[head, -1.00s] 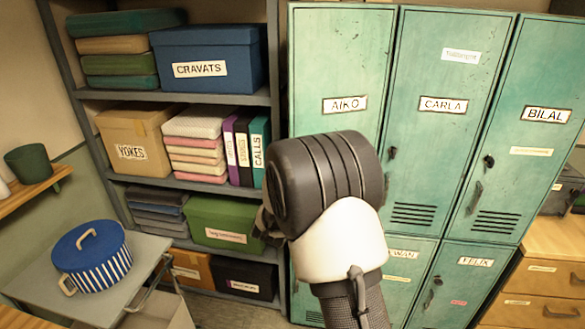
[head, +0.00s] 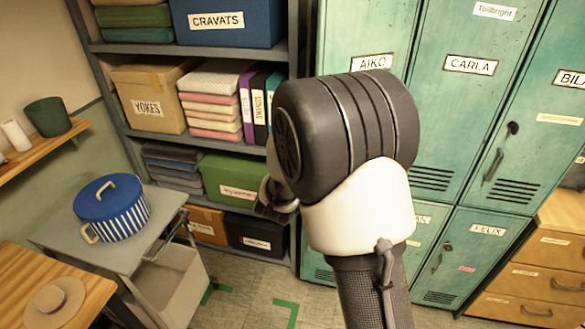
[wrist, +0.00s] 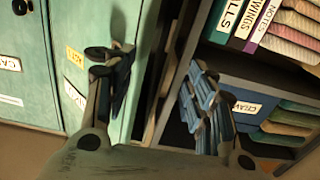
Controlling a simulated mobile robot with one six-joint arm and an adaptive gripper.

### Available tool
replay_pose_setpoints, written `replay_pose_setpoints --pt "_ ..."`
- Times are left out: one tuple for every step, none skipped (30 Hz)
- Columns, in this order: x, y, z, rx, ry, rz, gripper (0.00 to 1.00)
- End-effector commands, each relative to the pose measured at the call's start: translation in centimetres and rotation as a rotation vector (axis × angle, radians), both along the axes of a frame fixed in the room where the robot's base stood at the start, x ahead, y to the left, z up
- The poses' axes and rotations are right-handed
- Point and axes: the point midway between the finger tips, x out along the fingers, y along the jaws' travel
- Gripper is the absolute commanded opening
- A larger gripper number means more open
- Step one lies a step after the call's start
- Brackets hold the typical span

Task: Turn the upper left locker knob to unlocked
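The upper left locker (head: 365,30), pale green and labelled AIKO, stands in the middle of the head view. My arm covers its lower part, and its knob is hidden there. My gripper (head: 272,200) shows only partly in the head view, left of the wrist, in front of the shelf. In the wrist view my gripper (wrist: 163,90) is open, its fingers wide apart with nothing seen between them. A dark rounded piece (wrist: 97,53) shows on the green locker front close to the left finger. It may be the knob; its setting cannot be read.
The CARLA locker (head: 465,110) and another locker stand right of it, with the FELIX locker (head: 485,255) below. The shelf (head: 125,80) with boxes is at left. A trolley (head: 55,235) holds a blue striped pot (head: 112,208). Some floor (head: 245,305) is clear.

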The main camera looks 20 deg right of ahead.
Motion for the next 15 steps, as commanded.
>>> replay_pose_setpoints --pt "-0.3 0.2 0.0 0.000 -0.002 -0.002 0.47" --pt "-0.5 0.2 0.1 0.000 -0.004 -0.003 0.47" --pt "-0.7 0.4 0.2 0.000 -0.006 -0.005 0.47" --pt "-0.9 0.4 0.2 0.000 -0.007 -0.006 0.47" --pt "-1.1 0.5 0.2 0.001 -0.008 -0.007 0.47" --pt "-1.4 0.6 0.2 0.001 -0.008 -0.008 0.47" --pt "-1.5 0.7 0.2 0.000 -0.009 -0.008 0.47" --pt "-1.7 0.8 0.3 0.000 -0.009 -0.009 0.47" --pt "-1.9 0.9 0.3 0.000 -0.009 -0.009 0.47" --pt "-2.1 1.0 0.3 0.000 -0.010 -0.010 0.47" --pt "-2.3 1.1 0.3 0.000 -0.010 -0.010 0.47" --pt "-2.5 1.3 0.3 0.000 -0.011 -0.010 0.47" --pt "-2.7 1.4 0.4 0.001 -0.011 -0.011 0.47" --pt "-2.9 1.6 0.4 0.000 -0.012 -0.011 0.47" --pt "-3.1 1.7 0.4 0.001 -0.011 -0.011 0.47"
